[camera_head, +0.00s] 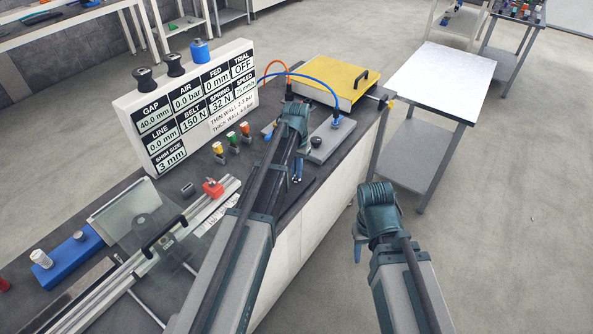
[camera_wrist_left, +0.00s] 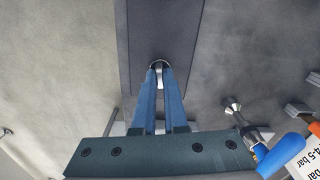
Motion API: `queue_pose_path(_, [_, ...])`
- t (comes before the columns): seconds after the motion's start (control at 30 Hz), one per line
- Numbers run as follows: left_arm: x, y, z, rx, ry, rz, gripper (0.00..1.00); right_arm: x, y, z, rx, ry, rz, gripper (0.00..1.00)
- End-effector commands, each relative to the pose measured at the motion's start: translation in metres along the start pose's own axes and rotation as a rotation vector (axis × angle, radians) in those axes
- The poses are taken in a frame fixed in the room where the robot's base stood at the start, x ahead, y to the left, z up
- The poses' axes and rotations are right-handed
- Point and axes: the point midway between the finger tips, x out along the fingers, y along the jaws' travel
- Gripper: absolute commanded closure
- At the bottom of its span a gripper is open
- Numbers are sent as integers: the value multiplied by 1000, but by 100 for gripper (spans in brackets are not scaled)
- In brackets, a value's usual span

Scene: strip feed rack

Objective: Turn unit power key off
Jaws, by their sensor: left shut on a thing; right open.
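My left gripper (camera_head: 297,179) reaches down at the front edge of the dark bench top, beside the grey plate. In the left wrist view its two blue fingers (camera_wrist_left: 160,72) are closed on a small silver piece, which appears to be the power key (camera_wrist_left: 158,77). The key stands in a round dark socket on a dark surface. Its turned angle cannot be told. In the head view the key is hidden by the gripper and arm. My right gripper (camera_head: 358,243) is open and empty, off the bench over the floor side.
A white display board (camera_head: 200,105) reads TRIAL OFF, AIR 0.0 bar and BELT 150 N. A yellow-lidded box (camera_head: 330,78), a grey plate (camera_head: 325,140) with hoses and several colored toggles (camera_head: 232,138) stand on the bench. A white-topped table (camera_head: 440,80) is at right.

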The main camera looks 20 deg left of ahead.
Motion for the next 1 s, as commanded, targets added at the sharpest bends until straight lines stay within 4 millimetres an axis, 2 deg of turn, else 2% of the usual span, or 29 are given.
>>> queue_pose_path(0.4, [0, 0, 0, 166, 0, 0, 100, 0, 0, 0, 0, 0, 0, 50])
queue_pose_path(0.97, [0, 0, 0, 187, 0, 0, 100, 0, 0, 0, 0, 0, 0, 50])
queue_pose_path(1.0, [0, 0, 0, 187, 0, 0, 83, 0, 0, 0, 0, 0, 0, 50])
